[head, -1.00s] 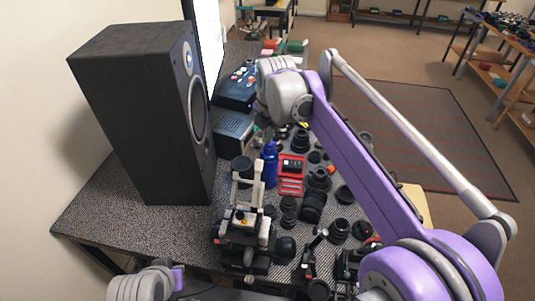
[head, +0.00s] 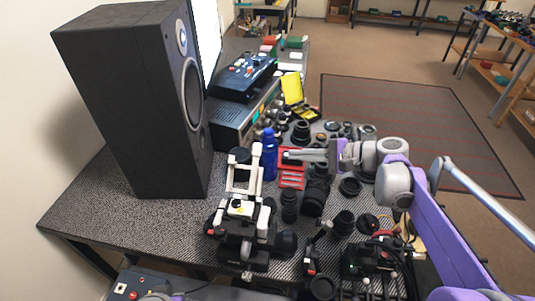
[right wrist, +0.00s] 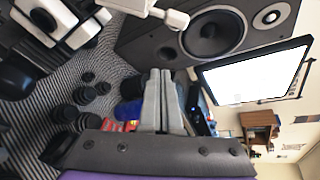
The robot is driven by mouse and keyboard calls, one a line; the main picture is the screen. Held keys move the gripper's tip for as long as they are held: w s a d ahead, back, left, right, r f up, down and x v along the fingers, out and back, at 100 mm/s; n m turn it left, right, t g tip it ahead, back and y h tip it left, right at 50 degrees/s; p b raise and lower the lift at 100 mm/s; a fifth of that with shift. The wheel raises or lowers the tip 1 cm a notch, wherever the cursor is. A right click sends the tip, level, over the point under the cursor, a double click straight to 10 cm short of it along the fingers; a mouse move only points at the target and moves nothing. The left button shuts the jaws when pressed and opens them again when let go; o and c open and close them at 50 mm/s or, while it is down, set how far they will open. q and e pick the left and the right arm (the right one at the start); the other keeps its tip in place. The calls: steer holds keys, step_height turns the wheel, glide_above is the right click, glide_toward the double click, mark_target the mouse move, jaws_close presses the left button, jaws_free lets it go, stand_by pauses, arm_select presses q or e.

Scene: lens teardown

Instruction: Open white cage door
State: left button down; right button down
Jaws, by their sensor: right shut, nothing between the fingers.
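A white cage door (head: 244,170), an open upright frame, stands on a black-and-white device (head: 240,228) near the table's front left. White parts of it also show at the top of the right wrist view (right wrist: 160,12). A black round piece sits at the frame's upper left. My right gripper (head: 288,156) is shut and empty, its fingers pointing left, to the right of the frame and apart from it. Its closed fingers also show in the right wrist view (right wrist: 160,76). My left gripper is out of view.
A blue bottle (head: 269,156) stands between the white frame and my right gripper. A red tray (head: 291,182) and several black lenses crowd the table's middle. A tall black speaker (head: 140,110) stands at left. Bare table lies in front of it.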

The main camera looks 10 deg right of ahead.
mark_target(261, 147)
steer(key=w+a+r+m+t+p, duration=0.1)
steer(key=w+a+m, duration=0.1)
steer(key=a, duration=0.6)
steer(key=shift+y, duration=0.3)
steer(key=shift+r, duration=0.1)
steer(key=shift+s+a+r+n+p, duration=0.2)
steer(key=shift+s+r+p, duration=0.3)
steer(key=shift+r, duration=0.1)
steer(key=shift+s+a+r+n+p, duration=0.2)
steer(key=shift+s+r+p, duration=0.2)
steer(key=shift+s+r, duration=0.15)
steer(key=shift+f, duration=0.1)
